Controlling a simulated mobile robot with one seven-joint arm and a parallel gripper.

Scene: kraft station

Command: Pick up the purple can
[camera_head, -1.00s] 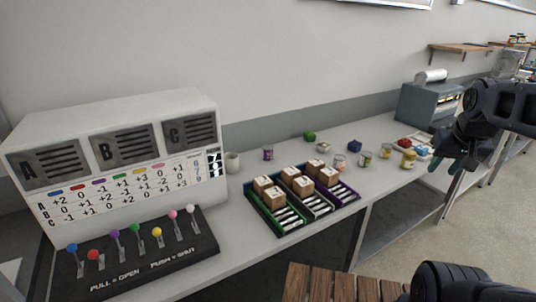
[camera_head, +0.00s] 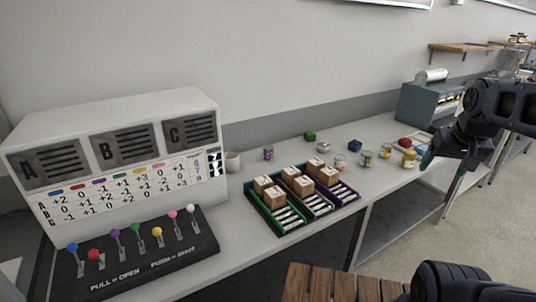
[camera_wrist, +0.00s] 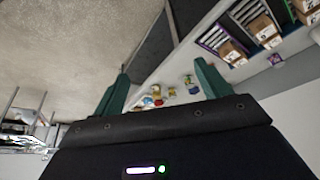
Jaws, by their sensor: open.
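The purple can (camera_head: 268,153) stands upright on the grey counter, near the wall and behind the sorting trays, in the head view. My gripper (camera_head: 428,160) is at the right of the head view, by the counter's front edge and far to the right of the can. In the wrist view my gripper (camera_wrist: 161,70) has its two green fingers spread wide with nothing between them.
Green, grey and purple trays (camera_head: 303,208) with boxes stand at the counter's front. Several other cans (camera_head: 366,158) stand right of them. A wooden slatted surface (camera_head: 335,284) is in front.

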